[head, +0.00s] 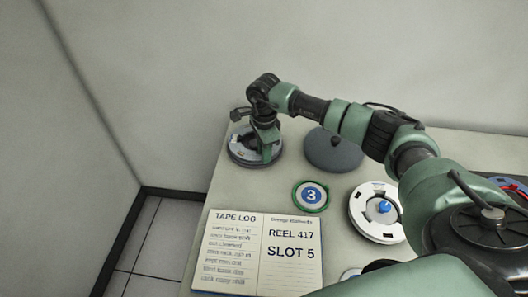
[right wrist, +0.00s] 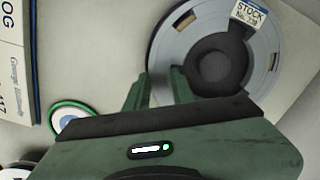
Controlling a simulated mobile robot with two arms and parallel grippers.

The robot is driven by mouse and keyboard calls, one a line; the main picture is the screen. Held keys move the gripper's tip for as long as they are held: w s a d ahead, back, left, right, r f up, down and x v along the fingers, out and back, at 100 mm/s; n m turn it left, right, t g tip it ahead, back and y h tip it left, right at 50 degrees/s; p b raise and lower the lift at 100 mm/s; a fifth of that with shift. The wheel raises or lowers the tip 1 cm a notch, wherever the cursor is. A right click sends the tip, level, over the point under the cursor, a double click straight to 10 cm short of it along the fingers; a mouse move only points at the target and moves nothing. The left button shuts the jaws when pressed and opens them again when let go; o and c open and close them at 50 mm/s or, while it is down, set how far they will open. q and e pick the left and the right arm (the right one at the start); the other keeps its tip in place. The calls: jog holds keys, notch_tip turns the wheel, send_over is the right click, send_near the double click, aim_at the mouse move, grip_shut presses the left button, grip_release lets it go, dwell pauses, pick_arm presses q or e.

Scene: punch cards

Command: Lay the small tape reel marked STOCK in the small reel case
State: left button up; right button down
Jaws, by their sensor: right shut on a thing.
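The small grey reel with a dark hub (right wrist: 215,66) has a STOCK label (right wrist: 249,14) on its rim in the right wrist view. In the head view the reel (head: 236,147) is at the far left of the table, under my right gripper (head: 265,145). My right gripper's fingers (right wrist: 160,90) are shut on the reel near its edge; the exact contact is partly hidden. A dark rim shows below the reel in the head view, and I cannot tell whether it is a case. A round dark grey thing (head: 333,152), possibly a case, lies to the right. My left gripper is not in view.
An open tape log book (head: 262,280) lies at the front left, reading REEL 417 and SLOT 5. A green-rimmed disc marked 3 (head: 311,195) and a white reel with a blue knob (head: 360,212) lie right of it. My right arm spans the table's right side.

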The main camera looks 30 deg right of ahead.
jog(key=shift+f, duration=0.15)
jog(key=shift+f+b, duration=0.35)
jog(key=shift+b, duration=0.1)
jog(key=shift+f, duration=0.1)
jog(key=c, duration=1.1)
grip_release()
jog(key=c, duration=0.4)
jog(key=shift+r+p, duration=2.7)
jog(key=shift+r, duration=1.9)
